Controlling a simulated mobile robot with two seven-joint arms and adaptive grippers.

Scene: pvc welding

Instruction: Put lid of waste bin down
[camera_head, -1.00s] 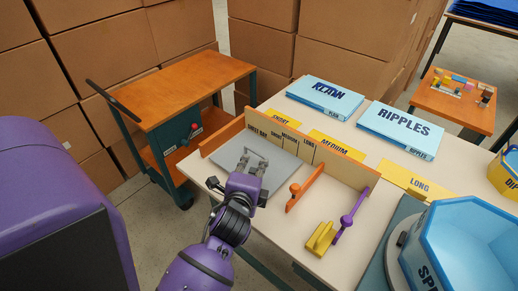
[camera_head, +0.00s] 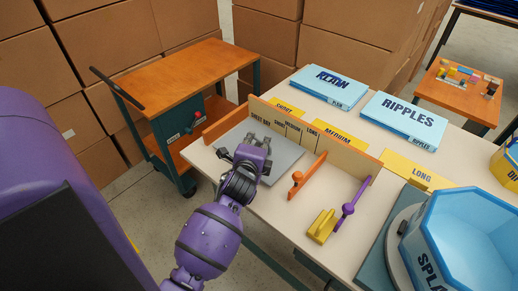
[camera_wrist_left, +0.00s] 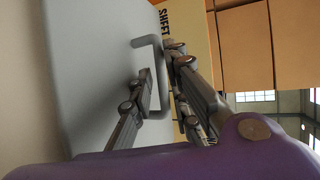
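A flat grey plate (camera_head: 286,158) with a U-shaped handle lies at the left end of the workbench, by the "SHEET BAY" label; I take it for the lid. In the left wrist view, the grey handle (camera_wrist_left: 158,75) stands between my two spread fingers (camera_wrist_left: 162,70), with a gap showing between the tips. I cannot tell whether a finger touches it. My right gripper is not in view.
An orange divider (camera_head: 308,176), a yellow block (camera_head: 322,226) and a purple-handled tool (camera_head: 345,213) stand on the bench right of the plate. Blue boxes (camera_head: 402,120) lie behind. A blue bin (camera_head: 470,240) is at right. An orange-topped cart (camera_head: 175,75) stands at left.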

